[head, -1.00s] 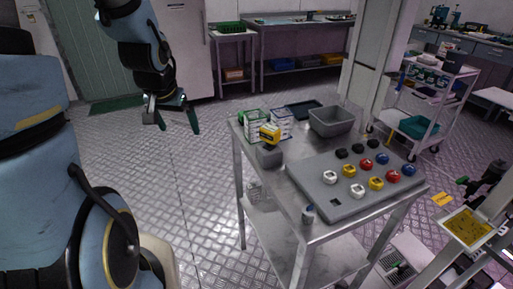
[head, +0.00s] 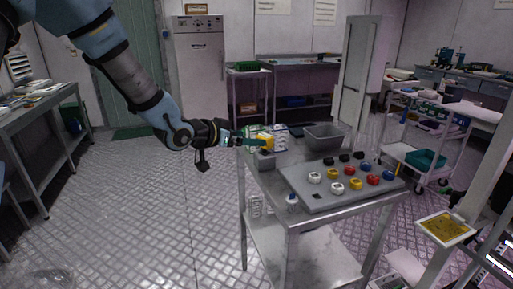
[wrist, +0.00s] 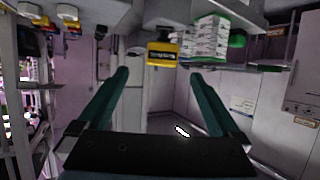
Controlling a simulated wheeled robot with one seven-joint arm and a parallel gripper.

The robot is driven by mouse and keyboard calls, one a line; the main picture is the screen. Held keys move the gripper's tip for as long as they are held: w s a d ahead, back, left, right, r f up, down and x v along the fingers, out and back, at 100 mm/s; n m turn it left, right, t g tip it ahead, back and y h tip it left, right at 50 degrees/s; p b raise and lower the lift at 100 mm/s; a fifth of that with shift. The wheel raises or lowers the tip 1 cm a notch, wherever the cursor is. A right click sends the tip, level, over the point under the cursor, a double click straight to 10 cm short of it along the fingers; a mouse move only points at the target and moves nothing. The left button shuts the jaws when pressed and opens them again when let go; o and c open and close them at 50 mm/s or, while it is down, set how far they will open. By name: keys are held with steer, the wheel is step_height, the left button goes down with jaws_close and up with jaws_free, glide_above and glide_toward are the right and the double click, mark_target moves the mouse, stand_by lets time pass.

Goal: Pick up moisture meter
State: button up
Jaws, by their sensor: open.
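The moisture meter looks to be the yellow device (head: 265,140) on a grey block at the left end of the metal table. It also shows in the wrist view (wrist: 162,53), top centre, with a dark label strip. My gripper (head: 252,141) is at the table's left edge, level with the meter and close to it. In the wrist view my gripper (wrist: 158,74) has its two green fingers wide apart, with nothing between them. The meter appears just beyond the fingertips, roughly centred. Whether a finger touches it cannot be told.
White-and-green boxes (wrist: 209,38) stand close beside the meter. A grey board (head: 300,180) with several coloured knobs covers the table's right part. The floor left of the table is clear.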

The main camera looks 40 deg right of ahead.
mark_target(261, 138)
steer(key=p+x, duration=0.3)
steer(key=x, duration=0.6)
steer(key=shift+w+f, duration=0.15)
steer(key=shift+c, duration=0.2)
jaws_close()
stand_by(0.4)
